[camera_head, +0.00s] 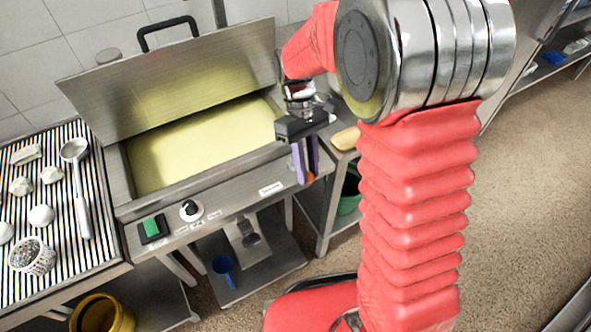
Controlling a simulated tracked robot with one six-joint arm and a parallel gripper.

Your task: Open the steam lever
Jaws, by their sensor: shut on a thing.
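My gripper (306,163) points down at the front right corner of a steel cooker (232,206). Its two purple fingers are close together and shut on a small part there. Only an orange bit (310,178) of that part shows at the fingertips. It seems to be the steam lever, but the fingers hide most of it. The cooker's lid (190,75) stands open, with pale yellow content in the basin. A black round knob (191,208) and a green switch (151,227) are on the front panel.
A striped draining surface (62,240) with a ladle (76,180) and a perforated basket (33,256) is at the left. A blue jug (224,266) and a yellow bucket (97,315) are low down. Open floor lies at the right.

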